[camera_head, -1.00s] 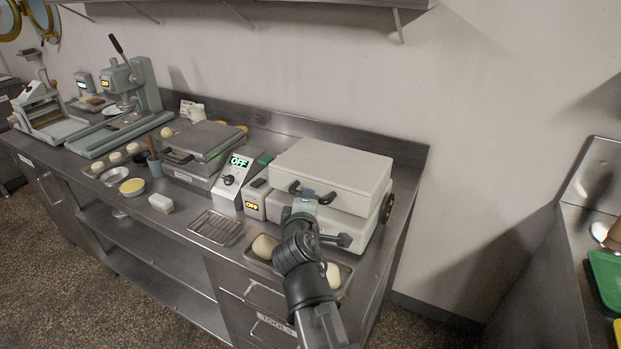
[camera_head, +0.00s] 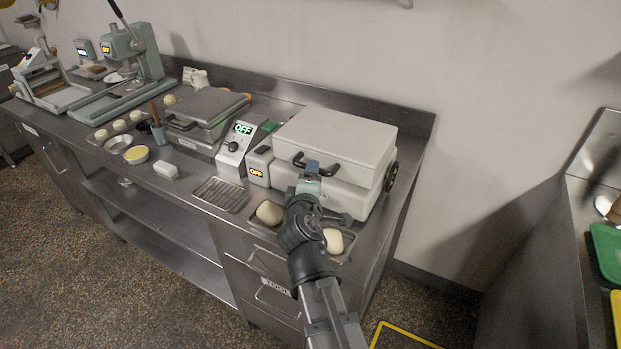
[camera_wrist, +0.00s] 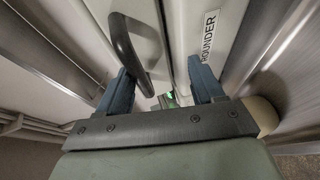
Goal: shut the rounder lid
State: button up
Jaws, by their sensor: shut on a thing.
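The rounder (camera_head: 341,197) is a pale grey box-shaped machine at the right end of the steel counter. Its lid (camera_head: 335,138) lies down over the body, nearly flat. I cannot tell whether a thin gap is left at the front. The dark lid handle (camera_head: 316,166) is on the front and shows as a black loop in the wrist view (camera_wrist: 127,50). My gripper (camera_head: 311,176) is at this handle, shut on it. In the wrist view its blue fingers (camera_wrist: 162,88) stand either side of the handle's lower end, beside the ROUNDER label (camera_wrist: 209,38).
Dough pieces (camera_head: 269,212) lie on a tray in front of the rounder, under my arm. A wall stands behind the counter (camera_head: 200,228).

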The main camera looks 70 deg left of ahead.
jog(key=shift+d+f, duration=0.2)
jog(key=v, duration=0.7)
jog(key=shift+d+r, duration=0.1)
jog(key=shift+r, duration=0.15)
dwell(0.4)
